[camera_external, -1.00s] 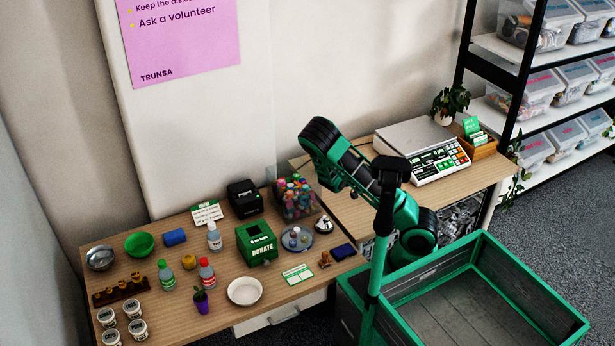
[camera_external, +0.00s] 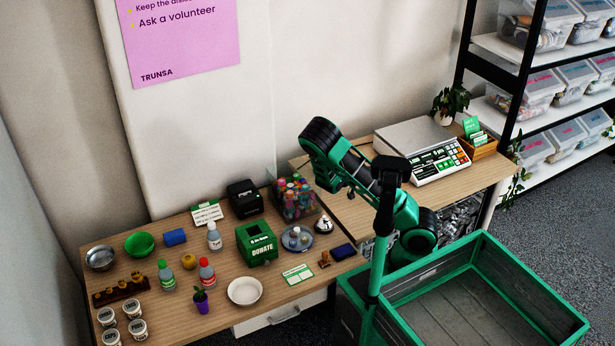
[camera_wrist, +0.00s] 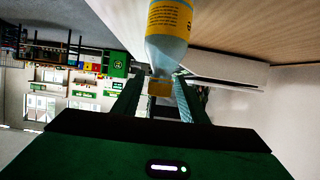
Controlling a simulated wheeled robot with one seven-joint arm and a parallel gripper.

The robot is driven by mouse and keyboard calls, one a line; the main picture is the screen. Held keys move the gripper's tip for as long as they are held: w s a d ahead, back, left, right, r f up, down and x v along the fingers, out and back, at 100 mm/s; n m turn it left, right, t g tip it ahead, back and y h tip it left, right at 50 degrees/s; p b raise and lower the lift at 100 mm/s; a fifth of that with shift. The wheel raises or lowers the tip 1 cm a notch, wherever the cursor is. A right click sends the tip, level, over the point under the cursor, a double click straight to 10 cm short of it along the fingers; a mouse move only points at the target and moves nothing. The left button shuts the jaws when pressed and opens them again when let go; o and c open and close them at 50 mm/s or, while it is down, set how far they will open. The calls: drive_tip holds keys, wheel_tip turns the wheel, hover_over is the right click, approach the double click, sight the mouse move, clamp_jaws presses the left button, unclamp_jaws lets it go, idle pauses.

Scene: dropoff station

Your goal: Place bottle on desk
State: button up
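In the wrist view a bottle (camera_wrist: 168,48) with a bluish body and a yellow label appears at top centre, its yellow cap (camera_wrist: 160,88) toward my palm. My gripper (camera_wrist: 160,80) has its two dark fingers on either side of the neck and looks closed on it. In the external view my gripper and this bottle are hidden behind my column and arm.
A higher counter (camera_external: 345,208) bears a scale (camera_external: 440,160). A green-rimmed crate (camera_external: 480,300) is at lower right.

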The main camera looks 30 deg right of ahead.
drive_tip(key=v, duration=1)
drive_tip(key=shift+a, duration=0.15)
drive_tip(key=shift+r, duration=0.15)
